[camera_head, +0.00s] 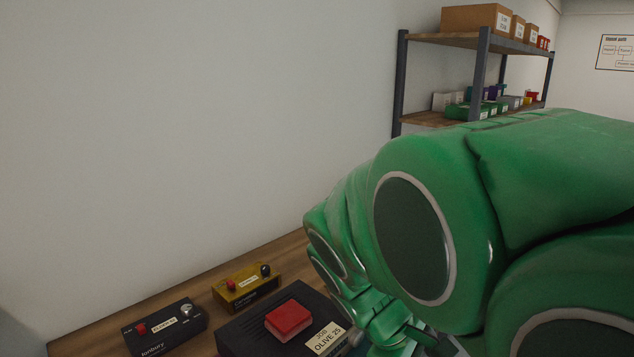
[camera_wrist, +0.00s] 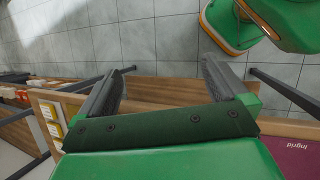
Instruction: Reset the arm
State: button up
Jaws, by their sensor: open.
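My green arm (camera_head: 430,210) fills the right half of the head view, bent above a wooden surface. In the wrist view, my gripper (camera_wrist: 165,85) has its two dark fingers spread apart with nothing between them. The fingers point out over a wooden edge and a grey tiled floor. In the head view the fingertips are hidden behind the arm or out of frame.
On the wooden surface (camera_head: 185,277) sit a black box with a red button (camera_head: 290,320), a yellow box (camera_head: 247,288) and a small black box (camera_head: 165,328). A shelf unit (camera_head: 484,70) with boxes stands behind. A maroon item (camera_wrist: 295,157) shows at lower right.

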jog(key=s+f+m+g+y, duration=0.1)
jog(key=s+m+y, duration=0.4)
jog(key=s+m, duration=0.4)
jog(key=s, duration=0.5)
jog(key=shift+a+m, duration=0.3)
jog(key=shift+m, duration=0.1)
